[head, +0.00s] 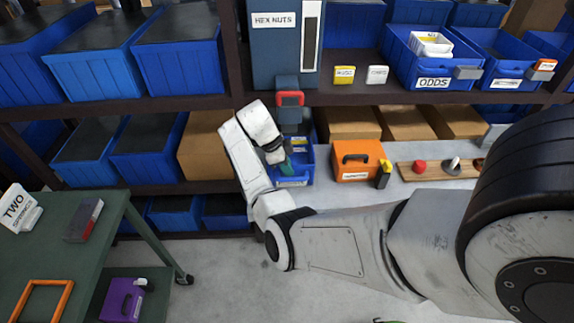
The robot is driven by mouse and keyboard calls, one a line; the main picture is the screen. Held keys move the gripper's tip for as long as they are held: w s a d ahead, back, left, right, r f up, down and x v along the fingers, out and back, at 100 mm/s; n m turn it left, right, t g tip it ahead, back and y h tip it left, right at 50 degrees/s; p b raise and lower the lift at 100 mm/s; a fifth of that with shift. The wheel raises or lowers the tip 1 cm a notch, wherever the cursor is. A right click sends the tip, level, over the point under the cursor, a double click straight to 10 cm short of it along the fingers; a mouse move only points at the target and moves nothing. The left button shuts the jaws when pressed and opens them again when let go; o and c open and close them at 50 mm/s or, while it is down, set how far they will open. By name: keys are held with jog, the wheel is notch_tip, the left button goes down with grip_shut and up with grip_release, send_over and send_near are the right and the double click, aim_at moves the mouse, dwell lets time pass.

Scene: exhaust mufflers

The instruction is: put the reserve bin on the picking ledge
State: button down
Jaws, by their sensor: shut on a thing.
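A small blue bin (298,178) with a pale label stands out in front of the middle shelf opening, below the hex nuts hopper. Its label is too small to read, so I take it as the reserve bin. My gripper (286,162) is at the bin's left side and shut on it. My wrist hides part of the grip and the bin's left side. A pale grey ledge (440,182) runs to the right of the bin and looks like the picking ledge. I cannot tell whether the bin touches it.
An orange case (359,162) with a yellow item beside it and a wooden board (433,170) with knobs occupy the ledge. The hex nuts hopper (285,55) with its red-framed spout (290,98) hangs above the bin. A green cart (95,235) stands at lower left.

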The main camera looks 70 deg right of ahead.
jog(key=c, duration=1.7)
grip_release()
jog(key=shift+f, duration=0.15)
jog(key=o, duration=0.5)
